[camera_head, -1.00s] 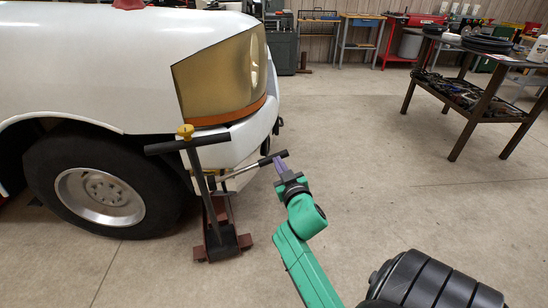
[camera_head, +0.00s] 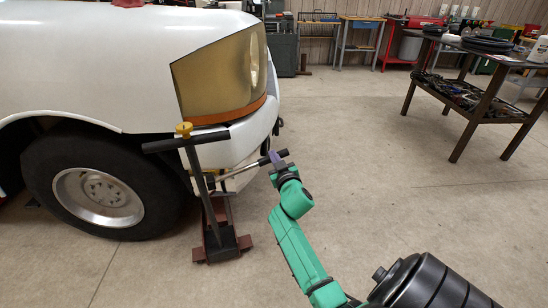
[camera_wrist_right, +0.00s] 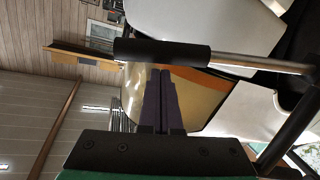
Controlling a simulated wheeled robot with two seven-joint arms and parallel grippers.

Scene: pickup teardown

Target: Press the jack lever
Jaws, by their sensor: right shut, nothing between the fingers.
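The jack (camera_head: 222,243) stands on the floor at the front corner of the white pickup, with its upright handle and T-bar (camera_head: 160,145). The jack lever (camera_head: 238,171) sticks out to the right at a shallow upward slope and ends in a black grip. That grip crosses the right wrist view (camera_wrist_right: 150,52). My right gripper (camera_head: 275,158) is shut and empty at the grip. In the right wrist view its purple fingertips (camera_wrist_right: 161,72) end right at the grip's edge; I cannot tell whether they touch. My left gripper is not in view.
The pickup's headlight (camera_head: 222,75) and front wheel (camera_head: 100,190) are close to the left of the jack. A dark metal table (camera_head: 490,110) with parts on it stands at the right. The concrete floor between is clear.

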